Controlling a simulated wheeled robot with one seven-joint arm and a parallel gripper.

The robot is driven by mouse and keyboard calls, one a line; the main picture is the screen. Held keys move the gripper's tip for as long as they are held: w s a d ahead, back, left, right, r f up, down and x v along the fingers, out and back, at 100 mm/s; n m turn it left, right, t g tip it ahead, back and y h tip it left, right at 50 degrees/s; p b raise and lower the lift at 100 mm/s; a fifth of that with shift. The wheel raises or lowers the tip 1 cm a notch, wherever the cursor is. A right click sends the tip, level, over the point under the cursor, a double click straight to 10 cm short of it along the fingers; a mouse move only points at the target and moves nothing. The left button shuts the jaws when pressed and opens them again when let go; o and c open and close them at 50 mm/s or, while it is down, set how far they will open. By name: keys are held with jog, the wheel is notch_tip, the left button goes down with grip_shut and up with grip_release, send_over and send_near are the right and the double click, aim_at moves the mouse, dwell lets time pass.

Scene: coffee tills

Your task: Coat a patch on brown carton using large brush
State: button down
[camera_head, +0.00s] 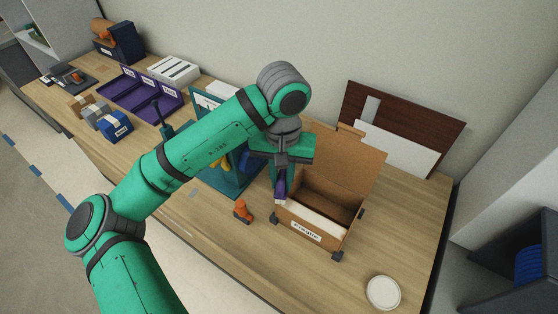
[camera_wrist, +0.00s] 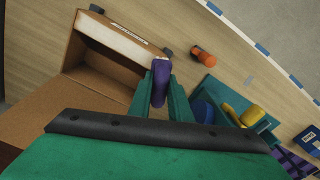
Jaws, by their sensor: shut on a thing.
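The brown carton (camera_head: 362,163) stands open on the table, its tall flap raised at the back. Its front wall carries a white label and a pale strip. In the wrist view the carton (camera_wrist: 95,85) is at the left. My gripper (camera_head: 281,172) is at the carton's left front corner, pointing down. It is shut on a purple handle (camera_wrist: 160,82), which I take to be the large brush; it also shows in the head view (camera_head: 280,190). Its bristle end is not clearly visible. I cannot tell whether it touches the carton.
An orange object (camera_head: 242,211) stands left of the carton. A teal tray (camera_head: 232,190) with yellow and blue things lies behind my arm. A white round lid (camera_head: 383,292) lies at front right. Boards (camera_head: 410,120) lean on the wall. Purple bins (camera_head: 140,92) and small boxes are at left.

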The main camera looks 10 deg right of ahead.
jog(key=shift+s+d+r, duration=0.2)
jog(key=shift+r, duration=0.55)
jog(key=shift+a+r, duration=0.3)
jog(key=shift+r, duration=0.3)
jog(key=shift+a+r, duration=0.25)
jog(key=shift+r, duration=0.3)
jog(key=shift+s+d+r, duration=0.1)
jog(key=shift+d+r, duration=0.05)
jog(key=shift+r, duration=0.35)
jog(key=shift+d+r, duration=0.15)
jog(key=shift+r, duration=0.35)
